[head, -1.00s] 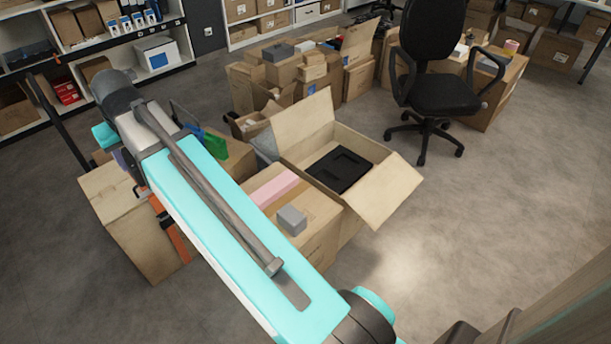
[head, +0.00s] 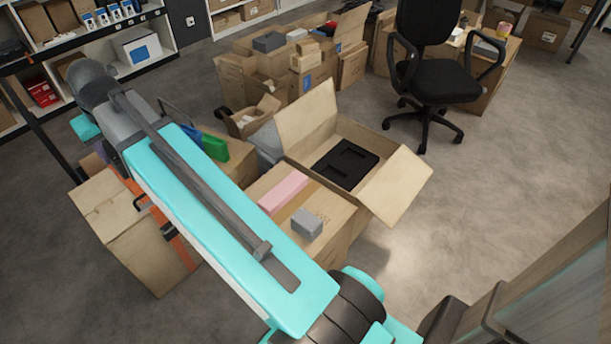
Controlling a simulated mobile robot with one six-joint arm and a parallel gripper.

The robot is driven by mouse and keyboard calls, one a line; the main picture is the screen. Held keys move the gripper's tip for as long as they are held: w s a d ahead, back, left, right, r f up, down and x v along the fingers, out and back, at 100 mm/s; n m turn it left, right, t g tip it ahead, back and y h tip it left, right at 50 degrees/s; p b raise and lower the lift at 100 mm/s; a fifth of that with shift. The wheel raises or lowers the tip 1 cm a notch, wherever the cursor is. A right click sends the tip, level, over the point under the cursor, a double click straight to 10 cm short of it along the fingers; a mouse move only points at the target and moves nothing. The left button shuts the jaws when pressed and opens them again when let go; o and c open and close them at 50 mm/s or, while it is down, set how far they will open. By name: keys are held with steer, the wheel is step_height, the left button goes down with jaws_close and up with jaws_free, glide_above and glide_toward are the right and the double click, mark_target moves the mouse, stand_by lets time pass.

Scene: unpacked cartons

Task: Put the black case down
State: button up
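A flat black item (head: 346,164) with a recessed top lies inside the open carton (head: 378,146), right of centre in the head view. It may be the black case; no other clear black case shows. My arm stretches from the bottom centre to the upper left, left of that carton. My gripper is not visible; the far end of the arm hides that area or it lies behind the arm. I cannot see whether it holds anything.
A pink box (head: 283,192) and a grey block (head: 307,223) rest on a closed carton (head: 335,217). Another carton (head: 110,215) stands left beneath my arm. An office chair (head: 430,85) and stacked cartons (head: 240,80) stand behind. Floor at right is clear.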

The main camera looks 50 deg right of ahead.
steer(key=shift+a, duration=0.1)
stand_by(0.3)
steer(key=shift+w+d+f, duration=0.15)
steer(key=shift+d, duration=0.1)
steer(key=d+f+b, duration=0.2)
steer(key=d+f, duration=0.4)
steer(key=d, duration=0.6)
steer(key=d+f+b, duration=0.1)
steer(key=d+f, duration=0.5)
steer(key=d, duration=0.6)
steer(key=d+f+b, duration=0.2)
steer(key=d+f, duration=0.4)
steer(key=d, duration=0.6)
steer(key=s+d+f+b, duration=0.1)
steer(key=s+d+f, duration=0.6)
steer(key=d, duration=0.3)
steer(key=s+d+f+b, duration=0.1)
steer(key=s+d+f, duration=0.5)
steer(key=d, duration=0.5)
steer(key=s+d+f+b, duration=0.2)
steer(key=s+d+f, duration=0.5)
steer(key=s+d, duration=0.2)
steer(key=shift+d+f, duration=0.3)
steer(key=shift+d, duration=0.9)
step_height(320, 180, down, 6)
steer(key=shift+b, duration=0.45)
